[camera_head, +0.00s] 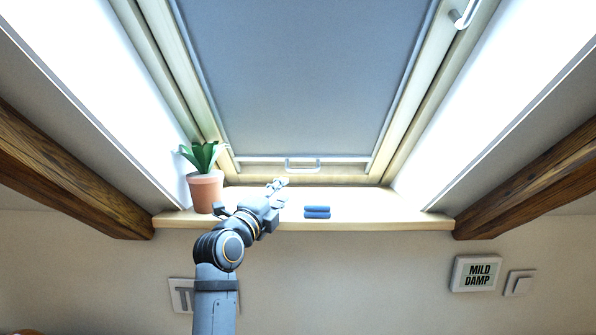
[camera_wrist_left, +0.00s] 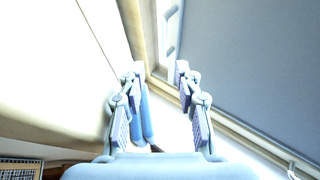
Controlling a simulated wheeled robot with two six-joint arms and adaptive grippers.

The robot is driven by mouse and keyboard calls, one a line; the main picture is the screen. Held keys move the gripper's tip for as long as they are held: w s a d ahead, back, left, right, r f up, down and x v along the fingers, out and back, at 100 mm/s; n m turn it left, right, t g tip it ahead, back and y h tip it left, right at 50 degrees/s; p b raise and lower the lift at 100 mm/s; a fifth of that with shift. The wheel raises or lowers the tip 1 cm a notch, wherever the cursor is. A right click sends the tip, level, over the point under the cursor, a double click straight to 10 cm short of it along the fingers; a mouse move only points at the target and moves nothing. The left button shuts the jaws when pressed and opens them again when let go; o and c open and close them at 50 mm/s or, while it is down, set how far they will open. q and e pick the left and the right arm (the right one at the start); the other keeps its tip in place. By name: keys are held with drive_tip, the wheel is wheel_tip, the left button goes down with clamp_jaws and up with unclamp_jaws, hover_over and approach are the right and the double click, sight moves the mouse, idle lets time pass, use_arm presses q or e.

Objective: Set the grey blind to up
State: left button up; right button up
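The grey blind (camera_head: 305,75) is drawn down over the slanted roof window, its lower bar close to the bottom of the frame. A pale pull handle (camera_head: 302,165) sits at the middle of that bar. My left gripper (camera_head: 278,184) is just below and left of the handle, above the sill. In the left wrist view my left gripper (camera_wrist_left: 160,72) has its fingers apart with nothing held between them. The blind (camera_wrist_left: 260,70) fills the right side there, and its pale bar and handle (camera_wrist_left: 173,32) lie beyond the fingertips. My right gripper is not in view.
A potted plant (camera_head: 205,190) stands on the sill (camera_head: 375,212) left of my arm. A small blue stack (camera_head: 317,212) lies right of my gripper. Wooden beams (camera_head: 60,180) flank the window.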

sight(301, 171)
use_arm(q)
drive_tip(key=shift+w+r, duration=0.1)
drive_tip(key=shift+r, duration=0.1)
drive_tip(key=shift+w+d+r+p, duration=0.4)
drive_tip(key=shift+w+r+p, duration=0.15)
drive_tip(key=shift+p, duration=0.05)
drive_tip(key=p+x, duration=0.3)
drive_tip(key=x, duration=0.5)
drive_tip(key=shift+w+f, duration=0.1)
drive_tip(key=shift+w, duration=0.3)
drive_tip(key=shift+w+d+p, duration=0.3)
drive_tip(key=shift+w+p, duration=0.05)
drive_tip(key=shift+w, duration=0.35)
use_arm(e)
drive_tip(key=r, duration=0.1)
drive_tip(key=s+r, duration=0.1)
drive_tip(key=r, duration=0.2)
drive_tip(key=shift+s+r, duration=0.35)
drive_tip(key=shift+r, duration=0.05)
use_arm(q)
clamp_jaws()
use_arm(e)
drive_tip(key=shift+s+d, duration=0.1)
